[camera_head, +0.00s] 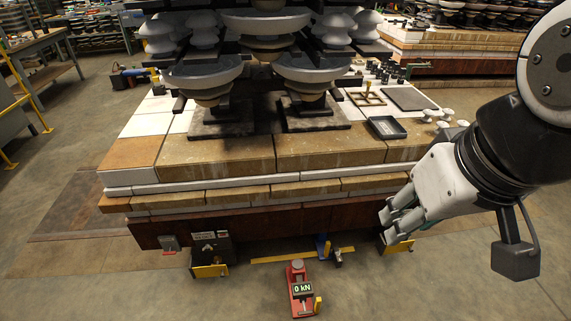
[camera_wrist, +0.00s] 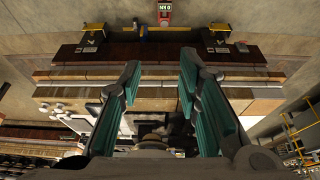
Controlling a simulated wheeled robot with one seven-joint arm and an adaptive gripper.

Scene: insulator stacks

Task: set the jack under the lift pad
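The red jack (camera_head: 302,288) stands on the floor in front of the stack, with a display reading 0 kN and a yellow part at its right. It also shows small and upside down at the top of the wrist view (camera_wrist: 164,14). No lift pad can be made out for sure; a small blue part (camera_head: 322,245) sits at the lower front of the brown beam (camera_head: 270,222), behind the jack. My gripper (camera_head: 388,216) is up and right of the jack, apart from it. In the wrist view its teal-padded fingers (camera_wrist: 160,65) are spread with nothing between them.
A dark block with a yellow foot (camera_head: 210,255) stands under the beam's left part, and another yellow foot (camera_head: 398,247) shows at the right. A yellow strip (camera_head: 285,257) lies behind the jack. Layered slabs carry heavy insulators (camera_head: 268,35).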

